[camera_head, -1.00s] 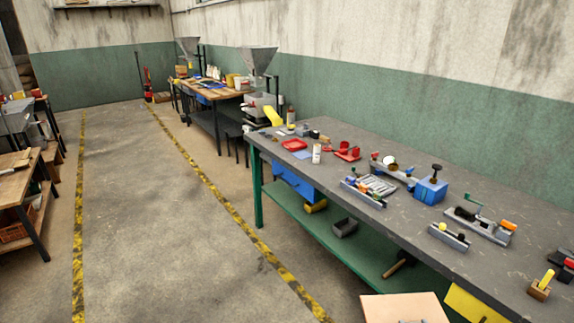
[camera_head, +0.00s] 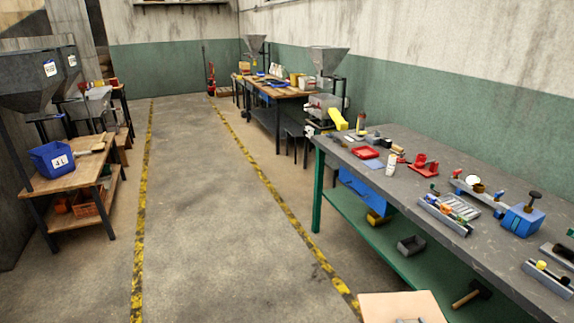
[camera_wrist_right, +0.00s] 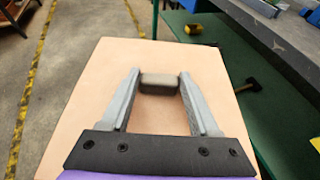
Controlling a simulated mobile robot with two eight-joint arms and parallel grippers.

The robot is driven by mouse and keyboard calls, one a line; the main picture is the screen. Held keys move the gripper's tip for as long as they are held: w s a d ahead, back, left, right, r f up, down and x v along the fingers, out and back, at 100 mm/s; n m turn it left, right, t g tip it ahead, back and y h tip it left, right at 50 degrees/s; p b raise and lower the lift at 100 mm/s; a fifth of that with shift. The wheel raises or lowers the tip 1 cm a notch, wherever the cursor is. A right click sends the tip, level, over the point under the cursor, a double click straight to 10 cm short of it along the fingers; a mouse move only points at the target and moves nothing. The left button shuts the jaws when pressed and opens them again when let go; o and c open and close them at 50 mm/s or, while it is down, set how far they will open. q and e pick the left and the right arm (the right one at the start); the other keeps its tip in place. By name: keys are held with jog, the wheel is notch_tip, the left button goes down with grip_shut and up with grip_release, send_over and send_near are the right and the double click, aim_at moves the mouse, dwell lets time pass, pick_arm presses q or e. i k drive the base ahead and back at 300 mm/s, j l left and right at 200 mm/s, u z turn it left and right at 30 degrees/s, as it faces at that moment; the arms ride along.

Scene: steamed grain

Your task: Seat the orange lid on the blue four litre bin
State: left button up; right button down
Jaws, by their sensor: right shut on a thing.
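The pale orange lid (camera_head: 395,304) is a flat panel at the bottom edge of the head view, right of centre, partly cut off by the frame. It fills much of the right wrist view (camera_wrist_right: 85,120). My right gripper (camera_wrist_right: 160,84) is shut on the lid's grey-brown handle block, with the panel beyond the fingers. Only small grey tips of this gripper show in the head view (camera_head: 410,320). The blue bin (camera_head: 50,160), labelled "4 L", stands on a wooden table at the left, far from the lid. My left gripper is not in view.
A long grey workbench (camera_head: 420,208) with several tools is at the right. The floor between yellow-black lines is clear.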

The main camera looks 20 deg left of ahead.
aim_at(54, 160)
jog(key=i+j+u, duration=0.2)
jog(key=j+u, duration=0.25)
jog(key=i+j+u, duration=0.2)
jog(key=j+u, duration=0.2)
jog(key=i+j+u, duration=0.3)
jog(key=u, duration=0.15)
jog(key=i+j+u, duration=0.25)
jog(key=u, duration=0.2)
jog(key=i+u, duration=0.45)
jog(key=i, duration=2.3)
jog(key=i+j+z, duration=0.1)
jog(key=i, duration=1.3)
jog(key=i+j+z, duration=0.15)
jog(key=i, duration=0.35)
jog(key=i+j+z, duration=0.1)
jog(key=i+j, duration=0.15)
jog(key=i, duration=0.2)
jog(key=i+j+z, duration=0.15)
jog(key=i+j, duration=0.15)
jog(key=i, duration=0.2)
